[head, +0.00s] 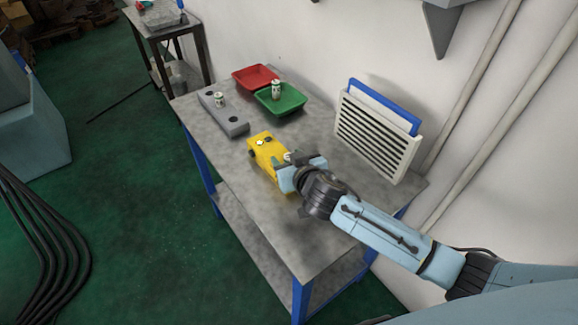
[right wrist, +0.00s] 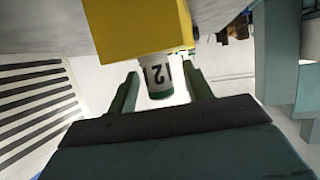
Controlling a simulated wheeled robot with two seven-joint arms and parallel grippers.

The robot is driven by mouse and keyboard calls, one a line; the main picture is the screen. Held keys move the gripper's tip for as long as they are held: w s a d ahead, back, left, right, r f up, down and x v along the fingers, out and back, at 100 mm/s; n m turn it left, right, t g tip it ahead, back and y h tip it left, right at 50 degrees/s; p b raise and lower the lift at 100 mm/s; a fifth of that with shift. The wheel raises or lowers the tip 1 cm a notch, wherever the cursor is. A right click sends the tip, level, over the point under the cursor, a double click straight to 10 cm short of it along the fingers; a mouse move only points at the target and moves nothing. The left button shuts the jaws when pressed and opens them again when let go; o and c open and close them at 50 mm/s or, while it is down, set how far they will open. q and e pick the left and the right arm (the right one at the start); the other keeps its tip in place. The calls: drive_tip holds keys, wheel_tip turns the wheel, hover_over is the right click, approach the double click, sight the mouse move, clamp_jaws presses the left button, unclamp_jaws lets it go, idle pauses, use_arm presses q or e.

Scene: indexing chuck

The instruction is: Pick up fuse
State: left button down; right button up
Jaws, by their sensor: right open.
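A yellow block (head: 263,147), likely the indexing chuck, stands on the table and fills the top of the right wrist view (right wrist: 135,28). A white cylindrical fuse (right wrist: 158,75) with dark digits and green bands sticks out of the block in that view. My right gripper (right wrist: 160,85) is open, with one finger on each side of this fuse and visible gaps between. In the head view my right gripper (head: 290,172) is close against the block's near right side. Another white cylinder (head: 276,89) stands in the green tray, and one (head: 219,100) on the grey fixture. My left gripper is out of view.
The green tray (head: 291,106), red tray (head: 247,82) and long grey fixture (head: 237,127) lie at the table's far end. A white slatted rack (head: 372,140) with a blue panel (head: 385,103) stands by the wall. The table's near left part (head: 290,240) is clear.

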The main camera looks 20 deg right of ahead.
drive_tip(key=shift+x, duration=0.8)
clamp_jaws()
